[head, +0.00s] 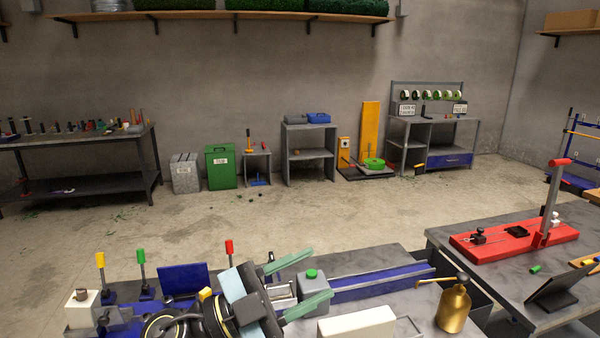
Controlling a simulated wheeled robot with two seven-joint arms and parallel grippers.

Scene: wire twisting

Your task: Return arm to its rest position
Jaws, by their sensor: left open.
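My left arm reaches in from the bottom of the head view, over the near workbench (395,263). Its left gripper (320,273) points right, with two green fingers spread apart and nothing seen held between them. A grey block with a green knob (311,286) stands by the fingers; I cannot tell whether they touch it. A blue rail (380,281) runs to the right of the block. My right gripper is not in view.
A gold oil can (453,308) and a white block (356,324) stand near the bench front. Yellow, green and red levers (141,270) rise at the left. A second bench holds a red lever tool (500,243). Open floor (300,218) lies beyond.

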